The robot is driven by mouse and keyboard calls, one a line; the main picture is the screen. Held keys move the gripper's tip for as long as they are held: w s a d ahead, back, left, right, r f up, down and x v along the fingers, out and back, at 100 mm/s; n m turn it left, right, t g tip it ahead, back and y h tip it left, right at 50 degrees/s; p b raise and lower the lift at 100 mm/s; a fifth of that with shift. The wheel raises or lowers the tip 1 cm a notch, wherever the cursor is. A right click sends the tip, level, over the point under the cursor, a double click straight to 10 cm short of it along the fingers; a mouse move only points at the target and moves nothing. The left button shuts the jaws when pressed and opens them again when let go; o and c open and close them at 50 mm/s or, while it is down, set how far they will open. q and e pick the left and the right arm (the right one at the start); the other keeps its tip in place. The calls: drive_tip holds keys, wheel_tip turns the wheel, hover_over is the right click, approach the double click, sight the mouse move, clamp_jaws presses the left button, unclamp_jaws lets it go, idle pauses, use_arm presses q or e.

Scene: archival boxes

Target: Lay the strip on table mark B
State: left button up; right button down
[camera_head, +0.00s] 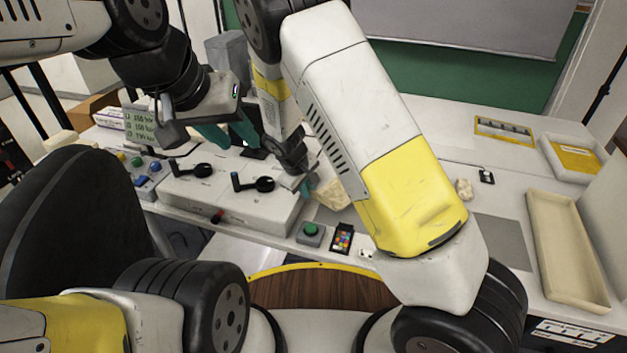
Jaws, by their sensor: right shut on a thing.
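My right gripper (304,186) points down beside the beige crumpled piece, near the right end of the white console. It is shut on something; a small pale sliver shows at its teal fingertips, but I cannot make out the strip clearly. My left gripper (226,136) is further left and higher, above the back of the console. Its teal fingers show, but I cannot tell whether they are apart. Table mark B cannot be read anywhere in view; my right forearm hides part of the table.
The white console (225,208) carries two black levers. A green button (310,231) and a colour card (342,238) lie in front. A beige crumpled piece (331,195) is beside the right gripper. At right are a grey mat (502,240), an empty beige tray (545,245) and a white tray (552,150).

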drive_tip(key=shift+f, duration=1.8)
drive_tip(key=c, duration=1.5)
unclamp_jaws()
drive_tip(key=shift+f, duration=0.1)
